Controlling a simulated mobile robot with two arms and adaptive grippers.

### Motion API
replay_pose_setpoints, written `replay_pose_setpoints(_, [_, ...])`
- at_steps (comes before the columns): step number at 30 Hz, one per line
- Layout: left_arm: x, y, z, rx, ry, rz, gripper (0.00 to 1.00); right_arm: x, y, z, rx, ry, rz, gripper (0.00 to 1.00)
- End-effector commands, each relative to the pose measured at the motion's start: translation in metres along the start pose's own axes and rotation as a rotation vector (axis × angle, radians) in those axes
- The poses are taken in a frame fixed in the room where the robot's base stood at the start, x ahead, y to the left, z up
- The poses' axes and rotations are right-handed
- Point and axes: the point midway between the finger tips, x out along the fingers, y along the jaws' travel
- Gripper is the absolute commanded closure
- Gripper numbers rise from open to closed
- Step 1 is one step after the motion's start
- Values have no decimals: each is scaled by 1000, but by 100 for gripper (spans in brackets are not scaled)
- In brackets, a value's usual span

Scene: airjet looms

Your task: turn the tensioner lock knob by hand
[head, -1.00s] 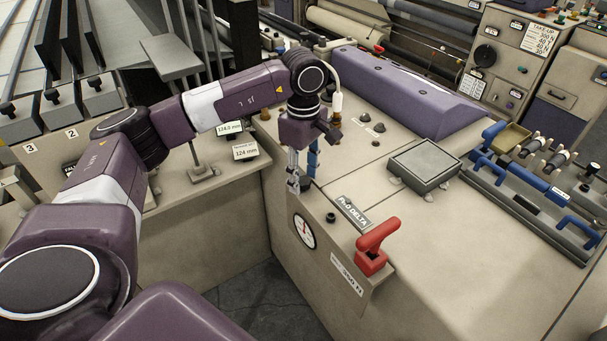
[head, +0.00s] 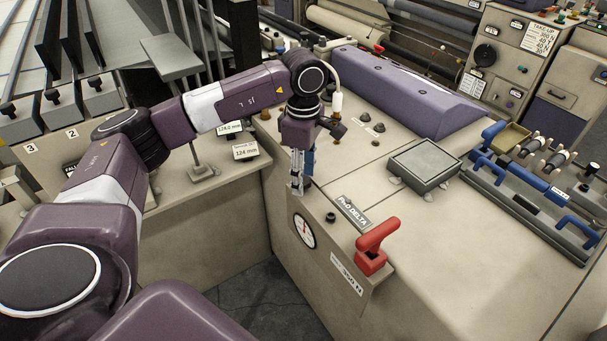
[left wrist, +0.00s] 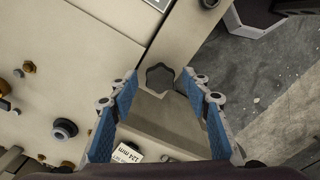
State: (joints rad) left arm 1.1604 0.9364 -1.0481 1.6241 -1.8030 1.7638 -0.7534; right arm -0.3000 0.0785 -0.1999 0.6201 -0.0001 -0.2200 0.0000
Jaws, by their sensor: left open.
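The dark star-shaped knob (left wrist: 160,77) shows in the left wrist view on the beige machine top, near its edge. My left gripper (left wrist: 160,80) is open, with one blue-padded finger to each side of the knob in that view. Gaps show between the knob and both fingers; I cannot tell whether the tips reach down to its height. In the head view my left gripper (head: 299,188) points down at the near left corner of the machine top and largely hides the knob. My right gripper is not in view.
A dial gauge (head: 304,231) is on the front face below the gripper. A small black knob (head: 331,217), a label plate (head: 352,212) and a red lever (head: 372,247) are to its right. A grey square box (head: 425,167) stands farther right on the top.

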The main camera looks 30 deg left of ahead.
Motion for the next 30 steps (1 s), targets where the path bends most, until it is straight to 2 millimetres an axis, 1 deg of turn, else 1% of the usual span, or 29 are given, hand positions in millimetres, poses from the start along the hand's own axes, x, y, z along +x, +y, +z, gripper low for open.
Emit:
replay_pose_setpoints(4, [-2,0,0,1,0,1,56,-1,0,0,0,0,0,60])
replay_pose_setpoints(7, [-8,0,0,1,0,1,56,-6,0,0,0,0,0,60])
replay_pose_setpoints(22, [-58,0,0,1,0,1,56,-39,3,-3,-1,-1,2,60])
replay_pose_setpoints(25, [-62,0,0,2,0,1,56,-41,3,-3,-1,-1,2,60])
replay_pose_setpoints(30, [-60,0,0,2,0,0,56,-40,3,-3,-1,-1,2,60])
